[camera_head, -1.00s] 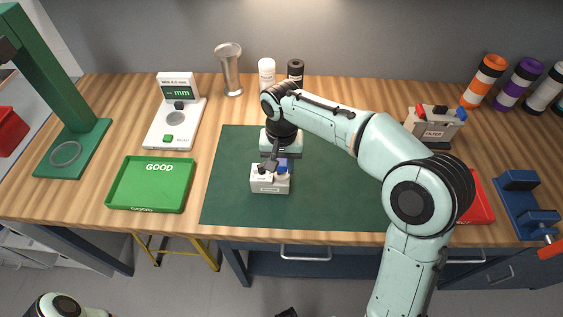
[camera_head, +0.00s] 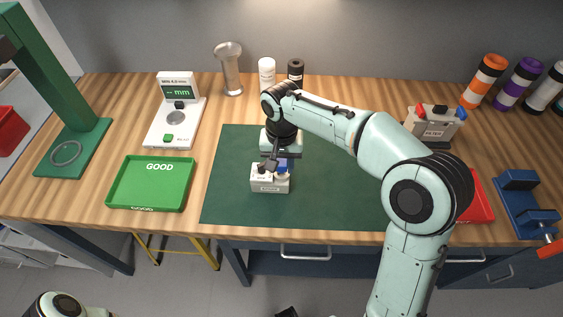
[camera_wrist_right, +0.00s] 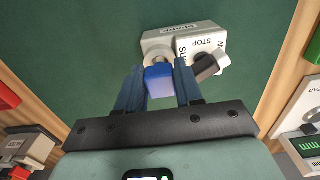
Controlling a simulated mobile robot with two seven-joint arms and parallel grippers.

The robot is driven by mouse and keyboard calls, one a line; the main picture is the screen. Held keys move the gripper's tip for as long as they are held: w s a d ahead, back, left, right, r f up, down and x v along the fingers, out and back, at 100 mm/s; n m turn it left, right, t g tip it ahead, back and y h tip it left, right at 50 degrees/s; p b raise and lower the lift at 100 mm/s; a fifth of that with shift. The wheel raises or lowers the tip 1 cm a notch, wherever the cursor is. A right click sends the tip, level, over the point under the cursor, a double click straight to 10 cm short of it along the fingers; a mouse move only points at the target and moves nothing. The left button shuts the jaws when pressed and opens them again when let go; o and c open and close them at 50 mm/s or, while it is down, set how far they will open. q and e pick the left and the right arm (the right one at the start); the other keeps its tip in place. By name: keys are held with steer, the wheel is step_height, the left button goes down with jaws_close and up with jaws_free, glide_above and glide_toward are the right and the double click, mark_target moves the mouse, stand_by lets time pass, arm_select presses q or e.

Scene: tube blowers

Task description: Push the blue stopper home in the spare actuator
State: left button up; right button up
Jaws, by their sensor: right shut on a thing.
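In the right wrist view the actuator (camera_wrist_right: 170,33) shows a STOP label and a dark lever knob (camera_wrist_right: 205,66) beside the blue stopper. My right gripper (camera_wrist_right: 160,84) is shut on the blue stopper (camera_wrist_right: 158,80), with one finger on each side. The stopper lies at the actuator's round port; how deep it sits I cannot tell. In the head view the stopper (camera_head: 283,165) shows small below the gripper. My left gripper is out of view.
A green GOOD tray (camera_head: 150,184) and a gauge with a display (camera_head: 176,121) stand left of the mat. A red tray (camera_head: 480,198), a grey fixture (camera_head: 434,124) and a blue vise (camera_head: 522,205) stand at the right. The mat around the actuator is clear.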

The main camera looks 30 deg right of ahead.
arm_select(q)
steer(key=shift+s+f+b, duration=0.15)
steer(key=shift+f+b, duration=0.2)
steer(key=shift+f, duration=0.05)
arm_select(e)
steer(key=shift+f, duration=0.7)
steer(key=o, duration=1.1)
arm_select(q)
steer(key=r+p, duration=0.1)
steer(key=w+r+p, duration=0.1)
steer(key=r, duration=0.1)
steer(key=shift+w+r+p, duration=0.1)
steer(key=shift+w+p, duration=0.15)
steer(key=shift+p, duration=0.15)
arm_select(e)
step_height(320, 180, up, 14)
steer(key=shift+f, duration=0.15)
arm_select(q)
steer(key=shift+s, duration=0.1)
arm_select(e)
steer(key=shift+f, duration=0.1)
